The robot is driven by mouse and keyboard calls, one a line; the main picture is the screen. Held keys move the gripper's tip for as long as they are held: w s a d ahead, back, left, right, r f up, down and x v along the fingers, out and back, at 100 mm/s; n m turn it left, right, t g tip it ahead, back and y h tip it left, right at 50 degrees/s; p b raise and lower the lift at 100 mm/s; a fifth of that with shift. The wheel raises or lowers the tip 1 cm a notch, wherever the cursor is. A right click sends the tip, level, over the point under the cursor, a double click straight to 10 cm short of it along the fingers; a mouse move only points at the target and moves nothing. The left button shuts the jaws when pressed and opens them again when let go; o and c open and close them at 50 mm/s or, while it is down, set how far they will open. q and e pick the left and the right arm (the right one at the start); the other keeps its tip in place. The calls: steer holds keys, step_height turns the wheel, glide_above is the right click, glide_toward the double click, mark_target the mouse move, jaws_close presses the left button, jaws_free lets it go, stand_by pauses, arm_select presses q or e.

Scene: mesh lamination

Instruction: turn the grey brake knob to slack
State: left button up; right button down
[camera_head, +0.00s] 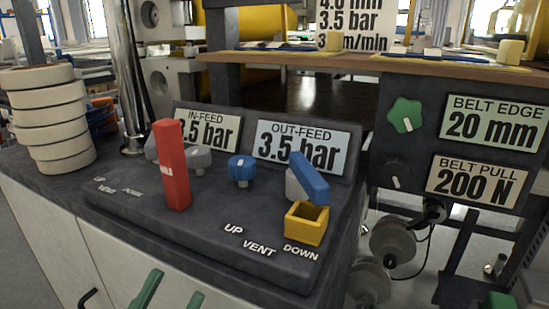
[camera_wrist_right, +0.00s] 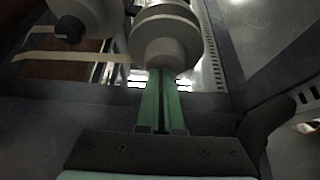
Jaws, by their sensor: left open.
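Large round grey flanged parts (camera_head: 392,241) show below the panel at right in the head view; I cannot tell which, if any, is the brake knob. In the right wrist view a stepped grey round part (camera_wrist_right: 165,38) is just beyond my right gripper (camera_wrist_right: 163,72). Its green fingers lie side by side, almost touching, with nothing visible between them. I cannot tell whether the tips touch the grey part. My left gripper (camera_head: 172,286) has its two green fingers apart and empty at the lower left of the head view, in front of the console.
The dark console (camera_head: 160,240) carries a red upright block (camera_head: 172,165), a blue knob (camera_head: 242,170), a blue-topped lever (camera_head: 310,178) and a yellow cup (camera_head: 306,224). Tape rolls (camera_head: 50,115) stack at left. The right panel has a green knob (camera_head: 404,115) and dark knob (camera_head: 397,175).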

steer(key=s+a+p, duration=0.2)
steer(key=s+p, duration=0.1)
steer(key=s, duration=0.2)
steer(key=shift+s, duration=0.4)
